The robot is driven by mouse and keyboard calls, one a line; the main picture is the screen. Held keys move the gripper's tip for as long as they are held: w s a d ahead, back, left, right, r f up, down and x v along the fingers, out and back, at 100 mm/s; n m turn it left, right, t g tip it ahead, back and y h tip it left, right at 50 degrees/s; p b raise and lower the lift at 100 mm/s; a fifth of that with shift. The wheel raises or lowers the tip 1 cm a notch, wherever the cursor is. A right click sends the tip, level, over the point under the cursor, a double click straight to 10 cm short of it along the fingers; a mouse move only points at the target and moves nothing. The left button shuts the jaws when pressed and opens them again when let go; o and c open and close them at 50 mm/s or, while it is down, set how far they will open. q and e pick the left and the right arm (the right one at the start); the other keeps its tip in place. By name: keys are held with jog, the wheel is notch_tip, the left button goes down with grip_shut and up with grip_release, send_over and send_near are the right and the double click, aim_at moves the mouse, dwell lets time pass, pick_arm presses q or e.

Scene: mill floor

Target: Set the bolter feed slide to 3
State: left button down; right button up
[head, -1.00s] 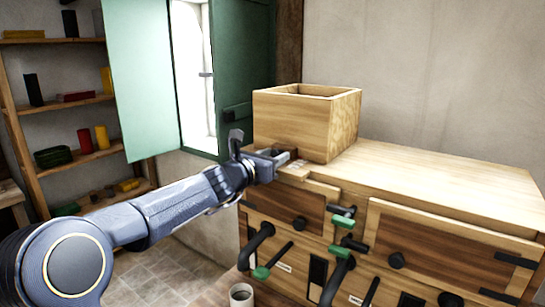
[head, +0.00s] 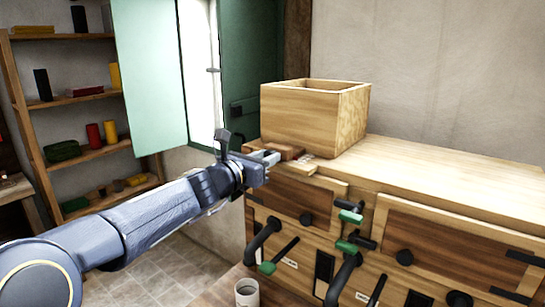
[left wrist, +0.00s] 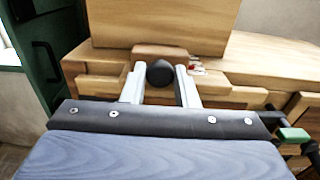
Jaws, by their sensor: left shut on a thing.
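The bolter feed slide (head: 285,151) is a brown wooden piece at the foot of the square wooden hopper (head: 312,115), on top of the wooden cabinet. Its dark round knob (left wrist: 160,73) shows between the fingers in the left wrist view. My left gripper (head: 268,158) is shut on the knob, at the cabinet's left end. A pale scale plate (left wrist: 197,70) with small red marks lies right of the fingers; its numbers are too small to read. My right gripper is in neither view.
Below, the cabinet front (head: 300,200) has dark knobs, black handles and green-tipped levers. A green shutter (head: 150,75) stands open at the window. Shelves (head: 75,95) with coloured objects are at left. The cabinet top (head: 440,175) right of the hopper is clear.

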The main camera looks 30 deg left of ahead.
pick_arm(q)
jog(key=shift+f, duration=0.15)
jog(key=c, duration=1.5)
grip_release()
jog(key=shift+s, duration=0.1)
jog(key=o, duration=0.4)
jog(key=shift+s, duration=0.2)
jog(key=shift+c, duration=0.2)
jog(key=shift+w, duration=0.1)
jog(key=s, duration=0.7)
jog(key=shift+s+a+b, duration=0.3)
jog(key=shift+s, duration=0.1)
jog(key=shift+d, duration=0.1)
